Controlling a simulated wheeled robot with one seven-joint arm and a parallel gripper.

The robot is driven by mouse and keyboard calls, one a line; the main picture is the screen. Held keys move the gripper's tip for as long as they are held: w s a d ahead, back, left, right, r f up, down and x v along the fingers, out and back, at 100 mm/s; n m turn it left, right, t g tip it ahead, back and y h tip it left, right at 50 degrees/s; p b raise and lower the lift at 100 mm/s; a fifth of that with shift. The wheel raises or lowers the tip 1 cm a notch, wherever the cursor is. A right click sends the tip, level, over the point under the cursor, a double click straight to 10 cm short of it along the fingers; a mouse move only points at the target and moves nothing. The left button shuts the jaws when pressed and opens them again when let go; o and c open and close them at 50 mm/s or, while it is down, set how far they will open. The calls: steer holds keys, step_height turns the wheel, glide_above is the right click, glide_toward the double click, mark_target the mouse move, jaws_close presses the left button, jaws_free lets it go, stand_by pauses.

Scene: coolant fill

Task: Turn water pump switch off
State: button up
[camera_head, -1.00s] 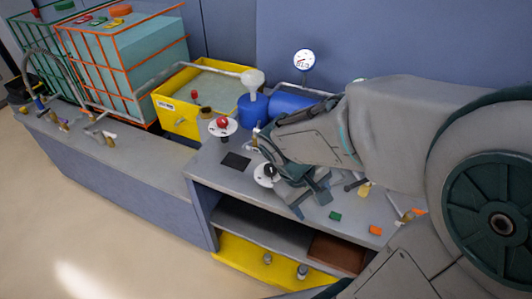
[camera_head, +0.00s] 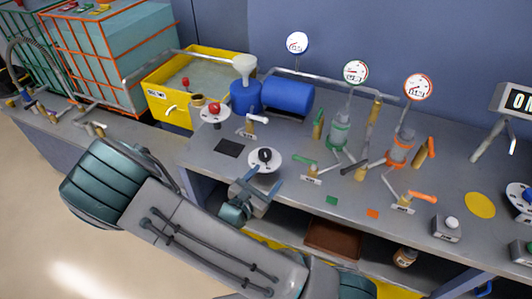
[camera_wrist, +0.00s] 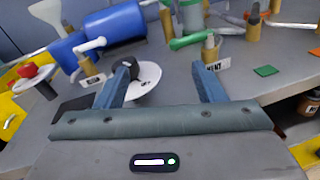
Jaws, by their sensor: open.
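A black rotary knob (camera_head: 265,155) sits on a white round dial (camera_head: 277,160) near the front edge of the grey bench; I take it for the pump switch, though no label on it is readable. My gripper (camera_head: 261,181) is open and empty, just in front of the dial. In the wrist view the knob (camera_wrist: 128,65) is ahead of my gripper (camera_wrist: 160,82), close to the left finger, which hides part of it. The white dial (camera_wrist: 147,79) shows between the fingers, nearer the left one. The knob is not clasped.
A red knob on a white disc (camera_head: 214,111) stands behind left, by a blue cylinder (camera_head: 288,96). A green-handled valve (camera_head: 308,170) is right of the dial. Gauges (camera_head: 355,72) and orange-handled valves crowd the right side. A black square (camera_head: 229,148) lies left of the dial.

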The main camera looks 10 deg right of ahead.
mark_target(267, 150)
steer(key=w+a+f+n+t+y, duration=0.2)
steer(key=a+f+n+t+y, duration=0.1)
steer(key=a+n, duration=0.15)
steer(key=p+x, duration=0.1)
steer(key=x, duration=0.6)
steer(key=p+x, duration=0.1)
steer(key=x, duration=0.5)
steer(key=shift+w+d+r+p, duration=0.2)
steer(key=shift+d+p, duration=0.1)
steer(key=shift+d, duration=0.2)
